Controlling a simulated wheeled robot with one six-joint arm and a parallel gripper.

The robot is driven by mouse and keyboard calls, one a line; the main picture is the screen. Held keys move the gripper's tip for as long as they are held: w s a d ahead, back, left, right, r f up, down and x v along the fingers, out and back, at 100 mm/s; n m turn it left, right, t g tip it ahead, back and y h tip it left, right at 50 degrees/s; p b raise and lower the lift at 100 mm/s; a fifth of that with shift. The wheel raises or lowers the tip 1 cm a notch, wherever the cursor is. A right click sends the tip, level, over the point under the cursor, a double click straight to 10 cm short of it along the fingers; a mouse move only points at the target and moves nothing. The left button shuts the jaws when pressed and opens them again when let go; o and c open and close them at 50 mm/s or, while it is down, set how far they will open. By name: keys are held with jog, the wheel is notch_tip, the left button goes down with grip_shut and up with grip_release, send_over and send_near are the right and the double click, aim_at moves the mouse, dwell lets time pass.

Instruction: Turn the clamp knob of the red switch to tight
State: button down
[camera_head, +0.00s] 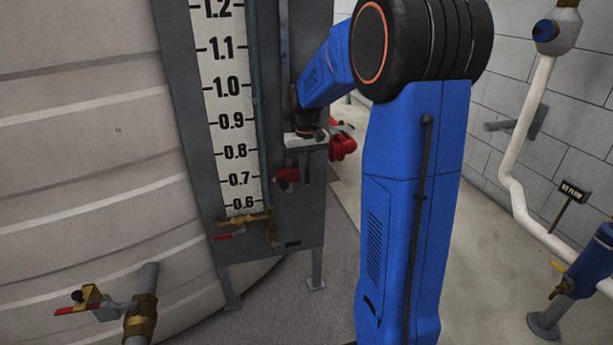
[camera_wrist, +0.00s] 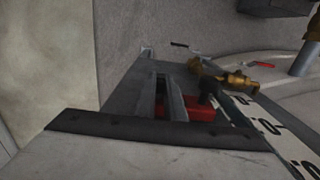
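The red switch (camera_head: 287,178) is a small red box on the grey gauge panel, beside the lower end of the number scale. It shows in the wrist view (camera_wrist: 201,114) as a red block, partly hidden behind my gripper. A small dark round part (camera_wrist: 208,88), perhaps its clamp knob, stands beside it; which way it is turned cannot be told. My gripper (camera_head: 305,174) points down just right of the switch. In the wrist view its two grey fingers (camera_wrist: 168,84) stand slightly apart with a narrow gap, some red showing between them. I see no object held, and contact is unclear.
A brass valve (camera_head: 246,219) with a red lever crosses the panel below the switch. Another red fitting (camera_head: 342,142) shows behind my gripper. A brass pipe valve (camera_head: 140,316) is at lower left.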

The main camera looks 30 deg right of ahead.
jog(key=shift+d+y, duration=0.1)
jog(key=shift+y, duration=0.2)
jog(key=y, duration=0.1)
jog(key=t+y, duration=0.1)
jog(key=y, duration=0.1)
jog(key=shift+s+d+f, duration=0.1)
jog(key=shift+d, duration=0.2)
jog(key=y, duration=0.1)
jog(key=t+y, duration=0.1)
jog(key=y, duration=0.3)
jog(key=shift+s+d+f+t, duration=0.1)
jog(key=shift+d+f+t, duration=0.15)
jog(key=shift+d+t, duration=0.05)
jog(key=y, duration=0.2)
jog(key=t+y, duration=0.1)
jog(key=y, duration=0.2)
jog(key=shift+d+f+y, duration=0.15)
jog(key=shift+f+y, duration=0.15)
jog(key=shift+f, duration=0.1)
jog(key=shift+f+t+y, duration=0.2)
jog(key=shift+t+y, duration=0.5)
jog(key=shift+y, duration=0.8)
jog(key=shift+s, duration=0.1)
jog(key=c, duration=1.8)
grip_release()
jog(key=shift+c, duration=0.2)
